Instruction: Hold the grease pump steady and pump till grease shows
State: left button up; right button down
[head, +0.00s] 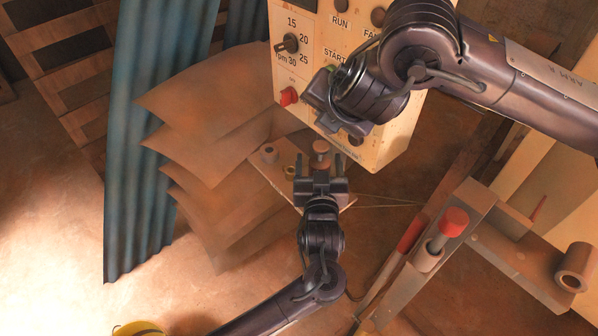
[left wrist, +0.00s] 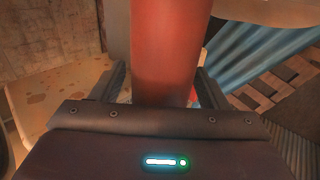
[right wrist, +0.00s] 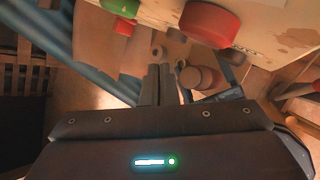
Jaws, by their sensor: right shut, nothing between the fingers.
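A red-brown upright cylinder, possibly the grease pump's body, shows large in the left wrist view (left wrist: 165,50); it seems to be the brown capped piece in the head view (head: 320,147). My left gripper (head: 319,165) is open, its fingers on either side of that cylinder, with a visible gap at the left finger. My right gripper (head: 318,112) is in front of the control panel; in the right wrist view its fingers (right wrist: 158,82) are together and empty. A brown cylinder (right wrist: 200,77) lies beyond them. I cannot tell which part is the pump's handle.
The control panel (head: 350,75) carries knobs and a red button (head: 289,96). A small board (head: 270,177) holds a grey-brown roll (head: 270,153). Brown sheets (head: 215,110) and blue corrugated sheet (head: 150,120) stand left. A frame with a red knob (head: 454,221) stands right.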

pick_arm(q)
jog(key=s, duration=1.2)
jog(key=shift+d, duration=0.45)
